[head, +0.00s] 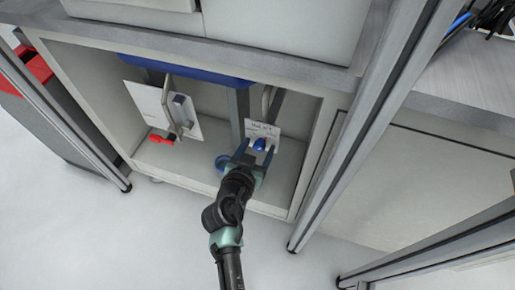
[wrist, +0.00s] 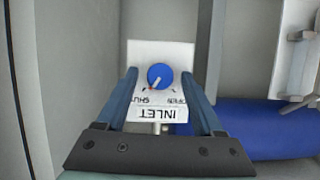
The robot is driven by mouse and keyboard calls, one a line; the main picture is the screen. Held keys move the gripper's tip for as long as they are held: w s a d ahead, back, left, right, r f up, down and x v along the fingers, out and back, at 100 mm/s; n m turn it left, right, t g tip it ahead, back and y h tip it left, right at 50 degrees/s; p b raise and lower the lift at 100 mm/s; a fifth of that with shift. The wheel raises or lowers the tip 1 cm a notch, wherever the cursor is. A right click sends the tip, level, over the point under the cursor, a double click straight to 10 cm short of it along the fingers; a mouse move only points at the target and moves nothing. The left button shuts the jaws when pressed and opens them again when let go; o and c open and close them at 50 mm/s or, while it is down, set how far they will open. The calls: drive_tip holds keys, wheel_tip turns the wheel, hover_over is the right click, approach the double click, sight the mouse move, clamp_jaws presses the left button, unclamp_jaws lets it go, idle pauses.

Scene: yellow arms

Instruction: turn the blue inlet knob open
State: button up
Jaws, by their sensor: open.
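The blue inlet knob (wrist: 160,76) is round with a white pointer line. It sits on a white plate (wrist: 146,52) labelled INLET, SHUT and OPEN, which appear upside down in the wrist view. The pointer slants down-left, toward the SHUT side. In the head view the knob (head: 260,144) shows inside the open cabinet, below the white plate (head: 264,130). My gripper (wrist: 160,78) is open, with one blue finger on each side of the knob and visible gaps between; whether the fingers reach its depth I cannot tell. It also shows in the head view (head: 257,148).
A grey post (head: 239,112) stands just left of my gripper. A blue cylinder (wrist: 265,128) lies right in the wrist view. Metal frame posts (head: 350,150) stand right. The floor in front is clear.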

clamp_jaws()
idle(0.3)
idle(0.3)
drive_tip(key=shift+a+f+n+g+h+b, duration=0.15)
drive_tip(key=shift+n+g+h+b, duration=0.15)
drive_tip(key=shift+n+h+b, duration=0.7)
drive_tip(key=n+h+b, duration=0.1)
drive_tip(key=n, duration=0.1)
drive_tip(key=shift+a+n, duration=0.15)
drive_tip(key=shift+n, duration=0.25)
drive_tip(key=n+h+b, duration=0.2)
drive_tip(key=n, duration=0.1)
drive_tip(key=shift+w+a+f, duration=0.1)
drive_tip(key=shift+f, duration=0.1)
drive_tip(key=shift+n+h+b, duration=0.7)
drive_tip(key=shift+n+h, duration=0.2)
drive_tip(key=shift+n, duration=0.7)
